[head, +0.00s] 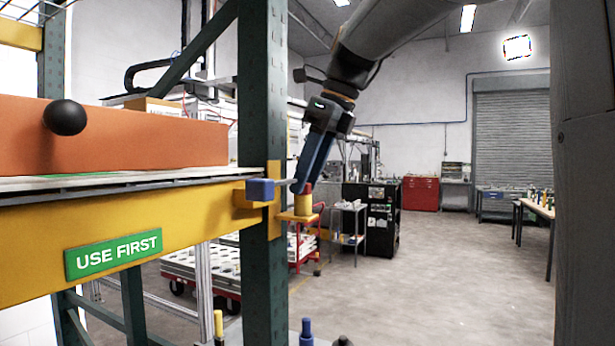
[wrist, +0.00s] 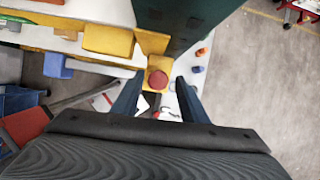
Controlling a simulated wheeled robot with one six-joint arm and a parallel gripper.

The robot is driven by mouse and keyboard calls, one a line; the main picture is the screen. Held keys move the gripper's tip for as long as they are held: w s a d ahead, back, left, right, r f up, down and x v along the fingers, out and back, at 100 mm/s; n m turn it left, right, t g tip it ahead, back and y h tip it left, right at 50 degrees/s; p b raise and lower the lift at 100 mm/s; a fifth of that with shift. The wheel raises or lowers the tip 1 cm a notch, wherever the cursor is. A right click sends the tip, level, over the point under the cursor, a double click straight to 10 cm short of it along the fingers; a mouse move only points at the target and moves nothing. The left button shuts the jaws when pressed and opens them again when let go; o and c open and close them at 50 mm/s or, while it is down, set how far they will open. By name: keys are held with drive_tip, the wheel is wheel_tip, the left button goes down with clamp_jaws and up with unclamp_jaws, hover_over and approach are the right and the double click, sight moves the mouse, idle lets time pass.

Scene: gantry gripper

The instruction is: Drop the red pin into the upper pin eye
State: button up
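The red pin shows as a round red top (wrist: 157,80) in the wrist view, and as a small red end (head: 307,187) in the head view. It stands in a yellow upright sleeve (head: 303,203), which looks like the upper pin eye, on a yellow bracket (head: 298,217) at the rack post. How deep the pin sits is hidden. My gripper (head: 301,183) points down at it. In the wrist view its two dark blue fingers stand apart, one on each side of the red top, with visible gaps.
The green rack post (head: 263,120) and yellow beam (head: 120,240) stand close on the left. A blue block (head: 260,190) juts out beside the bracket. Below stand a blue pin (head: 306,332) and a yellow pin (head: 218,326). Open floor lies to the right.

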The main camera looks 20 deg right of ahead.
drive_tip(key=shift+s+a, duration=0.1)
drive_tip(key=b+v, duration=0.1)
drive_tip(key=v, duration=0.6)
drive_tip(key=shift+r+b, duration=0.35)
